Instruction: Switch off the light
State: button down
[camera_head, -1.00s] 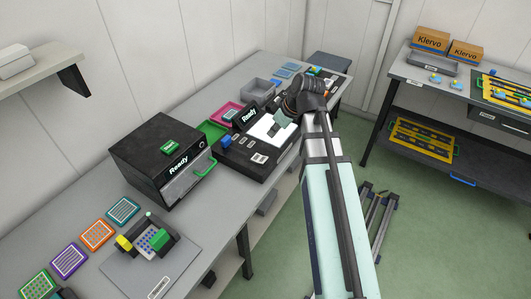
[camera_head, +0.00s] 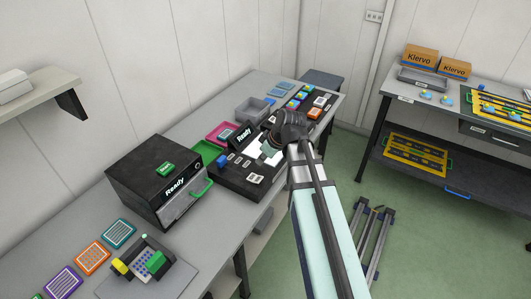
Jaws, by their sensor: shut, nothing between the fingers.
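A bright white panel (camera_head: 254,150) is set in the top of a black device (camera_head: 236,180) on the long grey bench and looks lit. My arm reaches over the device from the lower right and covers part of the panel. My gripper (camera_head: 267,154) is over the panel, small and mostly hidden by my own wrist. It looks shut with nothing held. I cannot tell whether it touches the device. Small pale labels or buttons (camera_head: 247,163) lie on the device left of the panel. A black "Ready" display (camera_head: 240,141) stands behind it.
A black box (camera_head: 150,172) with a green handle stands left of the device. Pink (camera_head: 220,133) and green (camera_head: 206,150) trays and a grey bin (camera_head: 251,110) lie behind. A wall plate (camera_head: 374,16) is at the back.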

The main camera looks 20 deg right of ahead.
aim_at(258, 178)
jog(key=p+x, duration=0.1)
jog(key=x, duration=0.3)
jog(key=shift+r, duration=0.1)
jog(key=f, duration=0.1)
jog(key=f+p, duration=0.1)
jog(key=shift+s+d+f, duration=0.3)
jog(key=shift+s, duration=0.05)
jog(key=shift+s+d+f, duration=0.1)
jog(key=shift+d+f, duration=0.05)
jog(key=shift+f, duration=0.6)
jog(key=shift+s+d+f+t+b, duration=0.1)
jog(key=shift+s+f+t+b, duration=0.15)
jog(key=shift+f+b, duration=0.6)
jog(key=shift+w+r+y, duration=0.1)
jog(key=shift+r+y, duration=0.2)
jog(key=shift+r, duration=0.2)
jog(key=shift+w, duration=0.1)
